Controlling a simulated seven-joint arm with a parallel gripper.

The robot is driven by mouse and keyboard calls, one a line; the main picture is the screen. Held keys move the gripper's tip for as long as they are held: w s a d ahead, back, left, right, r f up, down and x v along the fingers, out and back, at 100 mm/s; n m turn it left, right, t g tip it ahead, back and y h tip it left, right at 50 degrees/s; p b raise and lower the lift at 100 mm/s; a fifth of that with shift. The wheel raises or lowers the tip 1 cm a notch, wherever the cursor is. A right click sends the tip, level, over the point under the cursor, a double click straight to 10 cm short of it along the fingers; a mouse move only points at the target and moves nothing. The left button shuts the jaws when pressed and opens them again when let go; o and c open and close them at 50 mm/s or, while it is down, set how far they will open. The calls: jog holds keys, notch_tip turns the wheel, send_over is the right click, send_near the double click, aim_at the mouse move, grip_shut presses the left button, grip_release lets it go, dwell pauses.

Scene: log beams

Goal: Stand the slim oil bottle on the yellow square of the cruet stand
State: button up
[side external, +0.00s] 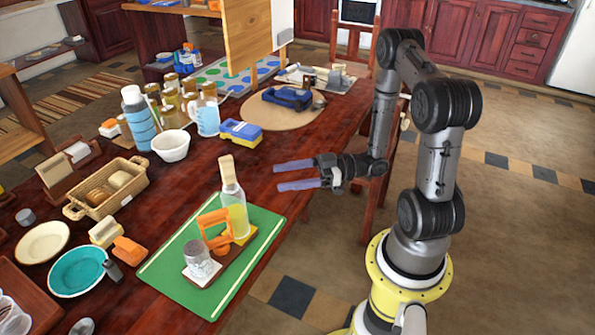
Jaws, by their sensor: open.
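The slim oil bottle (235,206) is clear glass with yellow oil and a tan stopper. It is upright on the cruet stand (222,268), with its base over the yellow square (246,238), of which only edges show. The stand has a brown base and an orange handle (214,230), and holds a grey-and-white jar (200,262) at its near end. My gripper (276,176) is open and empty, to the right of the bottle's upper part and apart from it. Its two fingers point left towards the bottle.
The stand sits on a green mat (262,222) near the table's right edge. Bare wood lies behind the mat.

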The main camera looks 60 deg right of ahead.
jog(key=w+d+r+g+h, duration=0.2)
jog(key=w+d+h, duration=0.2)
jog(key=w+h, duration=0.3)
notch_tip(320, 180, up, 10)
jog(key=d+r+m+g+h, duration=0.1)
jog(key=d+m+h, duration=0.2)
jog(key=h, duration=0.4)
jog(key=s+a+r+m+g+y, duration=0.1)
jog(key=s+a+r+m+g, duration=0.1)
jog(key=s+a, duration=0.5)
jog(key=s+a+r+m+g+y, duration=0.1)
jog(key=s+a+m+g, duration=0.2)
jog(key=s+a, duration=0.4)
jog(key=s, duration=0.8)
jog(key=shift+s+r+y, duration=0.15)
jog(key=shift+r+y, duration=0.25)
jog(key=shift+d, duration=0.1)
